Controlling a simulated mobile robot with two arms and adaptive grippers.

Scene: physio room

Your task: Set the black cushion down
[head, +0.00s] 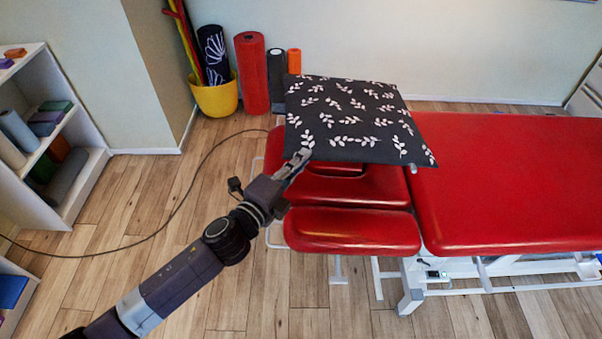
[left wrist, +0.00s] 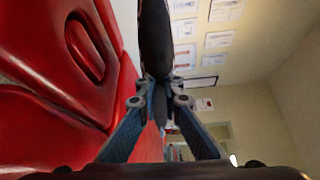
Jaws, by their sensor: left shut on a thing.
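The black cushion (head: 350,120) with a white leaf pattern shows in the head view, over the head end of the red treatment table (head: 510,180). My left gripper (head: 302,157) is shut on the cushion's near left corner. In the left wrist view the cushion (left wrist: 155,40) shows edge-on as a dark shape between the fingertips (left wrist: 163,85). The red padding (left wrist: 50,90) lies to the left there, with a face hole. The cushion hides part of the table's head section. I cannot tell whether it touches the padding. My right gripper is not in view.
A yellow bucket (head: 215,97) and upright rolls, one of them red (head: 251,75), stand by the back wall. A white shelf (head: 85,170) stands at the left. A dark cable (head: 190,185) crosses the wooden floor. The right part of the table is clear.

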